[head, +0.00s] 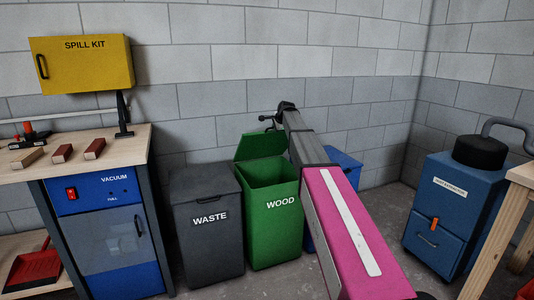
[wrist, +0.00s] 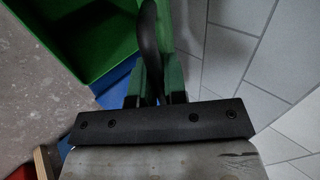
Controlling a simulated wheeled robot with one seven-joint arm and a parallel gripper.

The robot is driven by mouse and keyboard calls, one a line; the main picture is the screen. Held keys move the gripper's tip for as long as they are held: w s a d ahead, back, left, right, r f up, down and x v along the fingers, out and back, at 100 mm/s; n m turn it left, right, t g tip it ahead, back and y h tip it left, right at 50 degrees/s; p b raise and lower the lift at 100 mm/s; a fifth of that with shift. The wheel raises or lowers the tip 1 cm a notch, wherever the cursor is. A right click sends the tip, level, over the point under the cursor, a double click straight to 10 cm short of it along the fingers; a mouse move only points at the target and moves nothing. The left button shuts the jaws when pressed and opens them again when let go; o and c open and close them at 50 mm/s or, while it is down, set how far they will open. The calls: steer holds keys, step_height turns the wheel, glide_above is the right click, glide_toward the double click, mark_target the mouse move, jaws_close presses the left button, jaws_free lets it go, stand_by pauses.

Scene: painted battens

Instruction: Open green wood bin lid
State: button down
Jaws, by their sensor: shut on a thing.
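The green bin marked WOOD (head: 272,222) stands on the floor in the head view. Its green lid (head: 260,145) is raised and tilted up at the back, and the bin's open mouth shows below it. In the wrist view, my gripper (wrist: 151,72) is shut on the dark curved lid handle (wrist: 149,35), which passes between its fingers. The green bin's inside (wrist: 60,45) shows at upper left there. In the head view my arm reaches past the bin's right side, and the grip on the handle is too small to make out.
A grey WASTE bin (head: 207,230) stands close on the left. A blue bin (head: 346,165) is partly hidden behind my arm on the right. The block wall (head: 200,100) is close behind. A blue machine (head: 442,210) stands at right. Floor between is clear.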

steer(key=shift+w+r, duration=0.1)
steer(key=shift+r, duration=0.05)
steer(key=w+a+r+g, duration=0.1)
steer(key=w+a+r, duration=0.1)
steer(key=w+r, duration=0.3)
steer(key=shift+w+g, duration=0.3)
steer(key=shift+w, duration=0.2)
stand_by(0.5)
steer(key=w+a+r+g+h, duration=0.1)
steer(key=w+a+r, duration=0.1)
steer(key=w, duration=0.4)
steer(key=shift+w+r, duration=0.35)
steer(key=shift+r, duration=0.4)
steer(key=shift+a, duration=0.1)
steer(key=w+a+r+g, duration=0.2)
steer(key=w, duration=0.5)
steer(key=shift+w+a, duration=0.2)
steer(key=shift+r, duration=0.1)
